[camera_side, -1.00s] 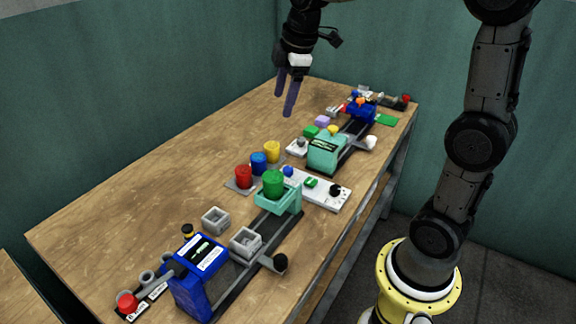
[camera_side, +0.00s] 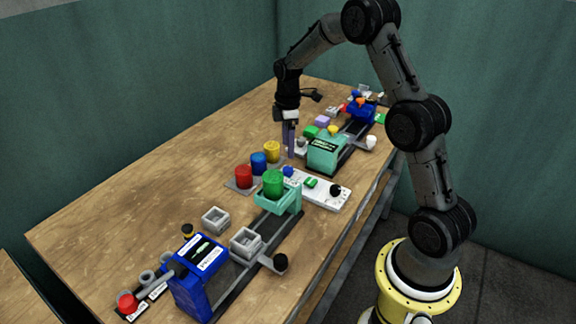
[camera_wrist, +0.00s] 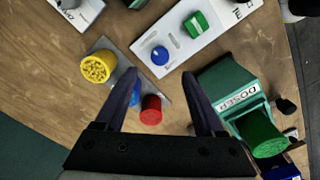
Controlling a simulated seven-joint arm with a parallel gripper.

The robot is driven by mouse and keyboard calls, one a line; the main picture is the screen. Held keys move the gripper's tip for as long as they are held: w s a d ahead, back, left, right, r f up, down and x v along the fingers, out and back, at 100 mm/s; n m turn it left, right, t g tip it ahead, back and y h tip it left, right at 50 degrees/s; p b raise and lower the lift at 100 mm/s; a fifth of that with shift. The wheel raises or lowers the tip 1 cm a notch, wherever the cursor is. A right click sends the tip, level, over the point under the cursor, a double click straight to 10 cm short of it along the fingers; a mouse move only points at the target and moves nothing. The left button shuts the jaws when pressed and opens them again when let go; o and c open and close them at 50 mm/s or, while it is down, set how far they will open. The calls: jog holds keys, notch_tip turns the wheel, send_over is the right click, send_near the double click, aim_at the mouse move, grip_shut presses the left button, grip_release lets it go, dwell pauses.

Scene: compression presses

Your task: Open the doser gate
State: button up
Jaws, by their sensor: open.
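The doser is a teal block with a white DOSER label (camera_wrist: 240,97) at the right of the wrist view. In the side view the teal doser (camera_side: 291,205) stands at mid table, with a green cylinder (camera_side: 273,184) on it. The cylinder also shows in the wrist view (camera_wrist: 263,137). I cannot clearly make out the gate. My gripper (camera_side: 289,154) points down, open and empty, beyond the yellow cup, apart from the doser. In the wrist view its fingers (camera_wrist: 158,78) are spread left of the doser.
Yellow (camera_side: 272,152), blue (camera_side: 258,164) and red (camera_side: 243,176) cups stand in a row beside the doser. A white panel (camera_side: 325,193) has a blue button and a green switch. A blue press (camera_side: 190,292) stands near, a teal machine (camera_side: 326,156) further back. The left table is clear.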

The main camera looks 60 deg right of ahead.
aim_at(288, 169)
notch_tip(288, 169, down, 8)
jog(key=shift+f, duration=0.15)
dwell(0.3)
grip_shut()
